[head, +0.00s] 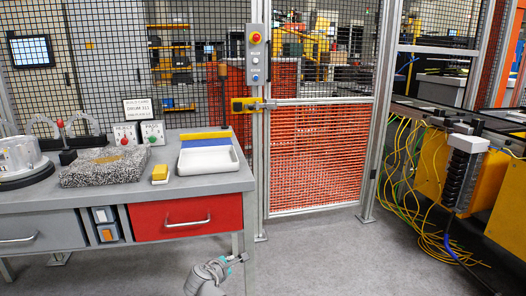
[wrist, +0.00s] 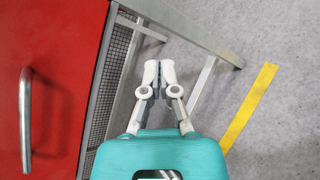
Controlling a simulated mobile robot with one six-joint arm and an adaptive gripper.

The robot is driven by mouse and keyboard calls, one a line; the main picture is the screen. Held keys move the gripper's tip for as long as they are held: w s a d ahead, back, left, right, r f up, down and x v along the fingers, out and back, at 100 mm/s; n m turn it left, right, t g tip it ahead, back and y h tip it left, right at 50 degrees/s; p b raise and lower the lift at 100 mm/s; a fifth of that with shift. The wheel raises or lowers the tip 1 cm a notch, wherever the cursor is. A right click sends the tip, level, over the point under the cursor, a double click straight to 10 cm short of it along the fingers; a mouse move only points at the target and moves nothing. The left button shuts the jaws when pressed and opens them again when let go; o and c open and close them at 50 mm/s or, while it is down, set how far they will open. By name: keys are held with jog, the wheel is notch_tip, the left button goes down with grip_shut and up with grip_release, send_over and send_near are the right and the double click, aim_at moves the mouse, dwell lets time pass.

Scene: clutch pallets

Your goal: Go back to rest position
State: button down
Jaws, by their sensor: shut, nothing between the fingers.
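My gripper (head: 239,259) is low in front of the workbench in the head view, just right of the red drawer (head: 180,215). In the wrist view my gripper (wrist: 158,75) points at the bench's grey leg frame and the floor. Its two fingers are together with nothing between them. The red drawer front (wrist: 55,80) with its metal handle fills the left of the wrist view. The gripper appears apart from the drawer.
On the workbench (head: 205,184) are a white tray (head: 208,160), a yellow block (head: 160,173), a speckled slab (head: 105,168) and a button box (head: 152,132). A mesh fence gate (head: 318,155) stands behind. Yellow cables (head: 405,180) hang at right. Grey floor (head: 330,260) is clear in the middle.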

jog(key=s+d+f+m+g, duration=0.25)
jog(key=d+m, duration=0.25)
jog(key=d, duration=0.3)
jog(key=s+d+f+m+g, duration=0.1)
jog(key=d+f+m+g, duration=0.35)
jog(key=d, duration=0.35)
jog(key=s+d+f+m+g+y, duration=0.3)
jog(key=s+d+m+g+y, duration=0.15)
jog(key=s+d+m, duration=0.75)
notch_tip(320, 180, up, 33)
jog(key=w+p, duration=0.2)
jog(key=p, duration=3.1)
jog(key=shift+w+a+f+m+g, duration=0.15)
jog(key=shift+a+m+g, duration=0.2)
jog(key=shift+a+m, duration=0.1)
